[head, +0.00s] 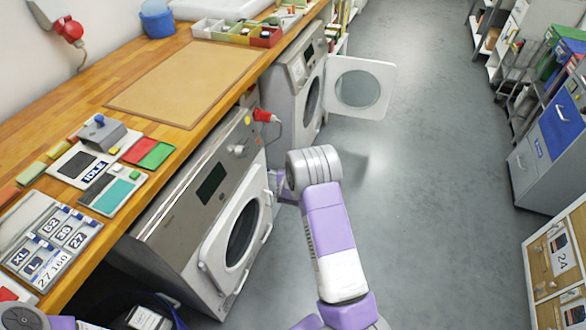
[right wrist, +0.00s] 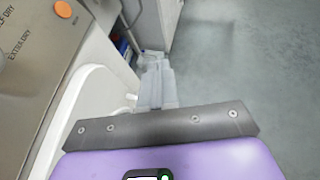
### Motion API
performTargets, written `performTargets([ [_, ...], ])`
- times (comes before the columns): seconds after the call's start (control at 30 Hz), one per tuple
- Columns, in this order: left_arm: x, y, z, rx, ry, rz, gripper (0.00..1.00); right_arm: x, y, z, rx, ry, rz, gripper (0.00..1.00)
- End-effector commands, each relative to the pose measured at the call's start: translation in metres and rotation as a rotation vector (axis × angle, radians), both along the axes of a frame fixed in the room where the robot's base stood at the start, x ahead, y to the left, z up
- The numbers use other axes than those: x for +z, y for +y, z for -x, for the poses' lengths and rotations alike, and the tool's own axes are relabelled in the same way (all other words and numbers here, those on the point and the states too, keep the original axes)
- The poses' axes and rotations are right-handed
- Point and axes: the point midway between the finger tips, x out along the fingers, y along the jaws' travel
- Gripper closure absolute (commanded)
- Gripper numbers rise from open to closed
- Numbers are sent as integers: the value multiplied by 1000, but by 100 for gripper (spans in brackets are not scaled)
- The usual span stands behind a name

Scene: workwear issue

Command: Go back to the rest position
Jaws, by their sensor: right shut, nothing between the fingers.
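My right arm (head: 333,240) reaches up the middle of the head view, its wrist in front of the near washing machine (head: 215,215). The right gripper is mostly hidden behind the wrist there. In the right wrist view the right gripper (right wrist: 155,68) is shut and empty, its grey fingers together beside the machine's pale door area.
A wooden counter (head: 190,60) runs above the machines with a size board (head: 45,240), cards and trays. A second machine (head: 296,80) has its door (head: 360,88) open into the aisle. Grey floor (head: 430,150) is clear; cabinets (head: 550,130) stand at right.

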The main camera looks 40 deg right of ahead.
Motion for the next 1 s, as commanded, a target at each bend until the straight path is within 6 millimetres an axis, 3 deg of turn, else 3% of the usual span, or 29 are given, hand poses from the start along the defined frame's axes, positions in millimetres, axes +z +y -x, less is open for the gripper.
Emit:
performTargets([
  [0.37, 3, 0, 0, 0, 1, 0, 57, -4, -1, 12, -31, 17, -35, 100],
  [0.53, 10, 0, 0, 0, 1, 0, 57, -41, 16, 58, -227, 105, -242, 100],
  [0.67, 18, 0, 0, 0, 0, 0, 57, -76, 50, 113, -462, 199, -479, 100],
  [0.8, 25, 0, 0, 0, 0, 0, 57, -101, 100, 169, -728, 284, -726, 100],
  [1.0, 36, 0, 0, 0, 0, 0, 57, -110, 181, 233, -1132, 359, -1041, 100],
])
